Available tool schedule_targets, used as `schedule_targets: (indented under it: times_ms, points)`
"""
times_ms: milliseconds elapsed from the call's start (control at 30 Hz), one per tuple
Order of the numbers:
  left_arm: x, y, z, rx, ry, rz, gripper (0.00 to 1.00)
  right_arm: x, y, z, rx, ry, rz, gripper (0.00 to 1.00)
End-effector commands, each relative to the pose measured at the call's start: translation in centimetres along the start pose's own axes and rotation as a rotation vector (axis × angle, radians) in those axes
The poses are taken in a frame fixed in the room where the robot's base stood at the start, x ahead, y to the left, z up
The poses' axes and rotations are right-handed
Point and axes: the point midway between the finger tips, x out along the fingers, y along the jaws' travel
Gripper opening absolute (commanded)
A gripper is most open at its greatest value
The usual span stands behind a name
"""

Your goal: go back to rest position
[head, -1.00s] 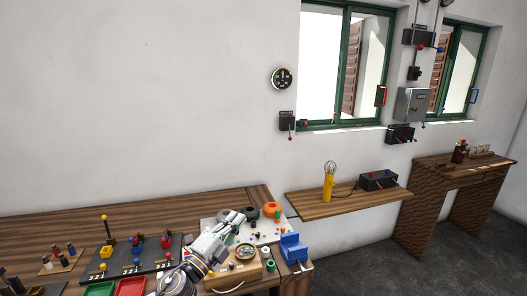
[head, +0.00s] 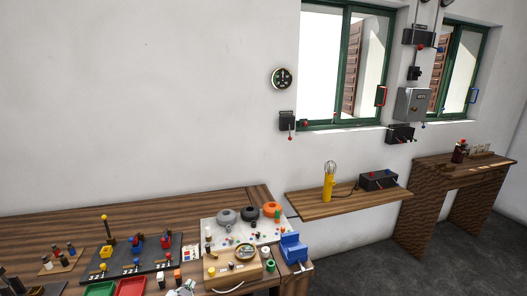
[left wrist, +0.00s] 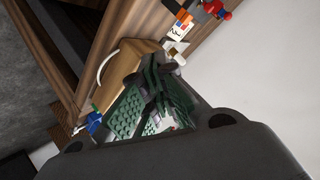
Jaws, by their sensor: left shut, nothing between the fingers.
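My left gripper (left wrist: 150,98) fills the lower middle of the left wrist view. Its dark fingers with green ridged pads are closed together and hold nothing. In the head view only a small pale part of my left arm or gripper shows at the bottom edge, in front of the workbench (head: 60,212). The wooden box with a round dial (head: 232,271) stands on the bench to the right of it, and a light wooden box (left wrist: 118,62) shows behind the fingers in the left wrist view. My right gripper is not in view.
A blue vise (head: 292,249) stands at the bench's right end. A white board (head: 225,228) carries grey, dark and orange rings. A black switch panel (head: 140,253), a green tray (head: 100,289) and a red tray (head: 131,286) lie left. A wall shelf (head: 300,208) holds a yellow lamp (head: 328,186).

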Motion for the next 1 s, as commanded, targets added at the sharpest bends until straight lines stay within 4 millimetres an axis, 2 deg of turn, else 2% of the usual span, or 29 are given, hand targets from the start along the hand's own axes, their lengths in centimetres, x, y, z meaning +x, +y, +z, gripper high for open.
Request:
schedule_targets:
  times_ms: [33,200,400,600,933,1000]
  points:
    - [-0.6,0.5,1.7,-0.033,-0.058,0.026,0.00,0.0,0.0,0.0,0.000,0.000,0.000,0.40]
    - [-2.9,2.5,6.8,-0.125,-0.250,0.119,0.00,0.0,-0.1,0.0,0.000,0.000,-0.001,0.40]
    - [-5.8,4.4,10.9,-0.196,-0.415,0.210,0.00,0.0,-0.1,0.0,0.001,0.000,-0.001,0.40]
    - [-8.0,5.7,13.2,-0.235,-0.517,0.271,0.00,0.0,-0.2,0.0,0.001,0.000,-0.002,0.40]
    - [-11.1,7.2,15.8,-0.278,-0.641,0.350,0.00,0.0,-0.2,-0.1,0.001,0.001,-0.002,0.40]
    - [-10.6,7.5,16.2,-0.277,-0.646,0.352,0.00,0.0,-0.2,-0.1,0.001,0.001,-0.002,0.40]
